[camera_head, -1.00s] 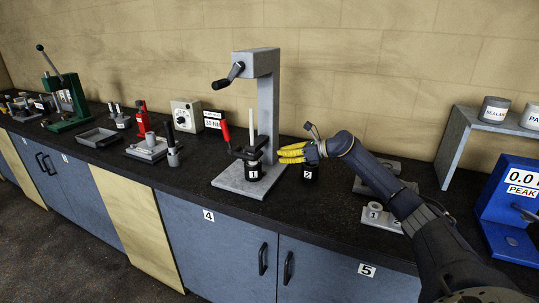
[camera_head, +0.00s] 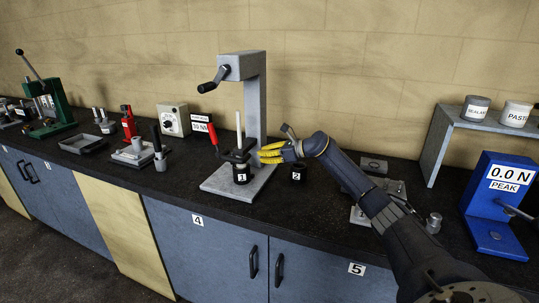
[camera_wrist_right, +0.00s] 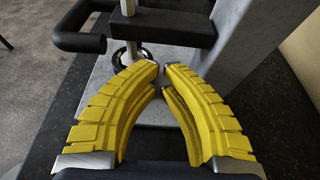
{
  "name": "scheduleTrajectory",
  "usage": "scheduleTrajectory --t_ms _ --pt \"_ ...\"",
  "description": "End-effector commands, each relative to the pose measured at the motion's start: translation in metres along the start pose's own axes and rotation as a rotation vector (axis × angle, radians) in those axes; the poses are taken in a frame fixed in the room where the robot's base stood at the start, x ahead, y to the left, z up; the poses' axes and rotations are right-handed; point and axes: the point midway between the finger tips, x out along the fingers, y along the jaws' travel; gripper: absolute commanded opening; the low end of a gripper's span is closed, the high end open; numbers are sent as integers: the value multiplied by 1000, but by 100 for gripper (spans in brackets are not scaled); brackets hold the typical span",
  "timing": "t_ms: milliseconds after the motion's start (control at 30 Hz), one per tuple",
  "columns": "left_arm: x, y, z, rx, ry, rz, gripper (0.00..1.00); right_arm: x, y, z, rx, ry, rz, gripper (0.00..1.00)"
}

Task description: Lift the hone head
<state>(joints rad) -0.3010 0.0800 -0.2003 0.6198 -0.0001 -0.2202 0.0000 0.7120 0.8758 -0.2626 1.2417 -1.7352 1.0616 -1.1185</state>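A grey stand (camera_head: 256,105) with a crank at its top rises from a flat base plate. A dark bracket-like part (camera_head: 236,157) with a pale upright rod sits low at the stand, above a dark cylinder (camera_head: 241,174) marked 1. No label tells me which part is the hone head. My right gripper (camera_head: 259,156) is just right of this bracket, its yellow fingers toward it. In the wrist view its curved fingers (camera_wrist_right: 161,68) are close at the tips with a small gap, empty; the dark bracket (camera_wrist_right: 165,25) is beyond them. My left gripper is not in view.
A dark block (camera_head: 297,173) marked 2 stands below my right wrist. A red-handled tool (camera_head: 213,136) is left of the stand. A blue force gauge (camera_head: 504,195) and a grey shelf (camera_head: 440,140) with jars are at right. The counter's front strip is mostly clear.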

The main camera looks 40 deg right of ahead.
Motion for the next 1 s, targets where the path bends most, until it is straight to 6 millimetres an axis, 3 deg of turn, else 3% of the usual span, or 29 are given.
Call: scheduleTrajectory --t_ms 200,400,900,1000 --pt "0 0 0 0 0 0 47 30 1 1 1 -2 2 0" --pt "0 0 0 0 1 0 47 46 0 0 2 -1 1 0" --pt "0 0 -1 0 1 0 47 51 0 0 0 0 1 0" --pt "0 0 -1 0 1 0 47 48 -1 9 -2 -1 0 0"
